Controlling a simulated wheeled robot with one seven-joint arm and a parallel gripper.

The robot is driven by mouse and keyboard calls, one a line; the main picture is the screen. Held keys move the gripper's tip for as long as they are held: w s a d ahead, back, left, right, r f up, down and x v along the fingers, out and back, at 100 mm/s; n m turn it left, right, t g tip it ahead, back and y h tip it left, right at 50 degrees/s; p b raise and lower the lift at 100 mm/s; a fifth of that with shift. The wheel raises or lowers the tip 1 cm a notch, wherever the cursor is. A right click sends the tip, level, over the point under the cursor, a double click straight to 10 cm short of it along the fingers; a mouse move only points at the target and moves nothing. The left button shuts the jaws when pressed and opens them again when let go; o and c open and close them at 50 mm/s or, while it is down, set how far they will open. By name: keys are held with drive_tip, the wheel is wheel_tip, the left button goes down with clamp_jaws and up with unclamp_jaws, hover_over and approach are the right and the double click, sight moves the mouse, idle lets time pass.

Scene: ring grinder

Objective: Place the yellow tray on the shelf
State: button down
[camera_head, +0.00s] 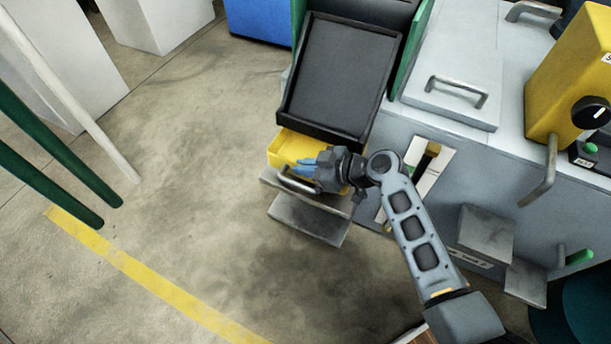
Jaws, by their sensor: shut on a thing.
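The yellow tray (284,147) is at the front of the machine, just below the lower edge of a black tray. The black tray hides its back part. My gripper (308,165), with blue fingertips, is at the right front of the yellow tray and shut on it. My gripper hides the exact grip point. A curved grey handle (296,184) shows just in front of the fingers. Grey metal shelf plates (308,220) stick out below the tray. I cannot tell whether the tray touches the upper plate.
The black tray (343,75) slopes above the yellow tray, between green side panels. The grey machine body, with a handled lid (452,95) and a yellow control box (568,75), stands to the right. Floor at left is open, with a yellow line (150,275) and green posts (60,150).

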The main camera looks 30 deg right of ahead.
sight(299, 176)
wheel_tip(299, 176, down, 4)
drive_tip(key=shift+r+b, duration=0.2)
drive_tip(key=shift+b, duration=0.2)
drive_tip(key=shift+w+d+f, duration=0.15)
drive_tip(key=shift+d+f, duration=0.05)
drive_tip(key=shift+f, duration=0.15)
drive_tip(key=shift+f, duration=0.15)
drive_tip(key=c, duration=1.2)
unclamp_jaws()
drive_tip(key=shift+c, duration=0.2)
drive_tip(key=shift+r, duration=0.25)
drive_tip(key=p+v, duration=0.1)
drive_tip(key=v, duration=1.1)
drive_tip(key=shift+f, duration=0.2)
